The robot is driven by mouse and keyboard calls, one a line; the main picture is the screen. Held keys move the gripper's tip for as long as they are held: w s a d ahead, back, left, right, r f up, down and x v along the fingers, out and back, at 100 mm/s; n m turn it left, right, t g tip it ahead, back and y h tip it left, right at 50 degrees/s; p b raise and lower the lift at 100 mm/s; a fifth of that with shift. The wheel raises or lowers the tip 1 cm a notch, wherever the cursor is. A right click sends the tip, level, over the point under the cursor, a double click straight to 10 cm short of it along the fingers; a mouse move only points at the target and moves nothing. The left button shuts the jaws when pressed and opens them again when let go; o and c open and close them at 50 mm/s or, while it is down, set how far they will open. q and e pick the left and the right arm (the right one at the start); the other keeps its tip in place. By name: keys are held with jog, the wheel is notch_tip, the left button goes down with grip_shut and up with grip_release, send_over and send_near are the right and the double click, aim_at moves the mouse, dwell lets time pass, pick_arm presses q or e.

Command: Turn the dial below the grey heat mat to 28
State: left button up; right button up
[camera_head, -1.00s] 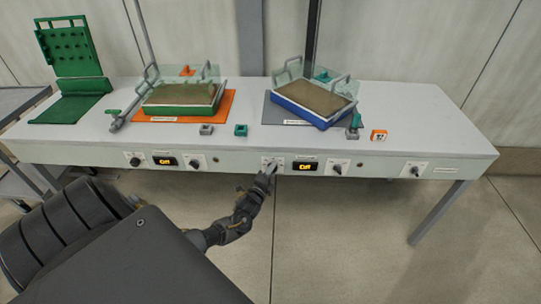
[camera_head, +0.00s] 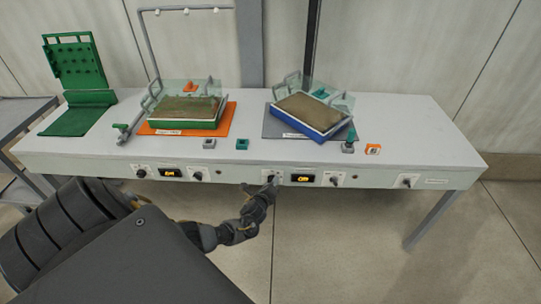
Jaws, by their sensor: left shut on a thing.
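The grey heat mat (camera_head: 272,129) lies on the white bench, with a blue tray (camera_head: 314,130) of brown soil sitting askew on it. Below it, the front panel has a lit display (camera_head: 303,178), too small to read surely. My left gripper (camera_head: 271,182) reaches up to the panel just left of that display. It is shut on the dial there, which its fingers mostly hide, so the setting cannot be read. Another knob (camera_head: 334,180) is right of the display. My right gripper is not in view.
An orange mat (camera_head: 227,120) with a green soil tray (camera_head: 175,125) is at left, above its own display (camera_head: 171,173) and knobs. A green pegboard stand (camera_head: 75,65) is at far left. Small blocks, including a teal one (camera_head: 242,144), lie near the front edge.

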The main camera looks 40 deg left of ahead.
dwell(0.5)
pick_arm(q)
jog(key=o, duration=1)
jog(key=shift+s, duration=0.1)
jog(key=p+v, duration=0.1)
jog(key=v, duration=0.9)
jog(key=shift+s+r, duration=0.15)
jog(key=shift+s, duration=0.2)
